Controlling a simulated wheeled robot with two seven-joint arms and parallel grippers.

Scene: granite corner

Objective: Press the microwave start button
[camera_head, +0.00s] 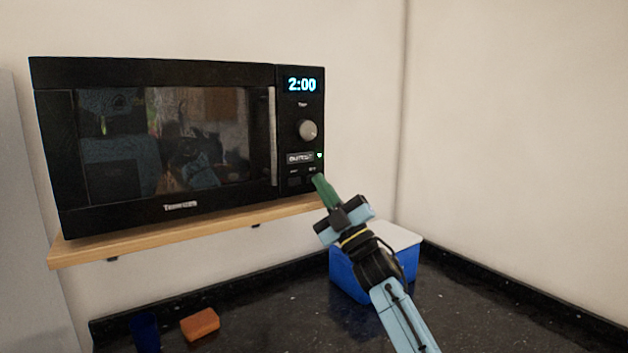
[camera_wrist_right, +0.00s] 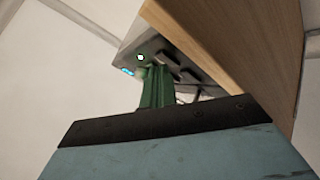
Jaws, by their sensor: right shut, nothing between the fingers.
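The black microwave (camera_head: 180,73) sits on a wooden shelf, with its door closed and its display (camera_head: 301,85) reading 2:00. Its control panel on the right has a grey knob (camera_head: 308,130), a small lit light (camera_head: 319,155) and buttons (camera_head: 302,178) low down. My right gripper (camera_head: 319,181), with green fingers, is shut and empty, its tips at the lower right of the panel by the buttons. In the right wrist view the green fingers (camera_wrist_right: 157,90) point up at the panel (camera_wrist_right: 180,65); whether they touch a button I cannot tell. My left gripper is not in view.
The wooden shelf (camera_head: 150,239) juts out under the microwave and looms close in the right wrist view (camera_wrist_right: 235,50). On the dark granite counter below stand a blue box with a white lid (camera_head: 345,272), an orange block (camera_head: 200,324) and a dark blue object (camera_head: 145,332).

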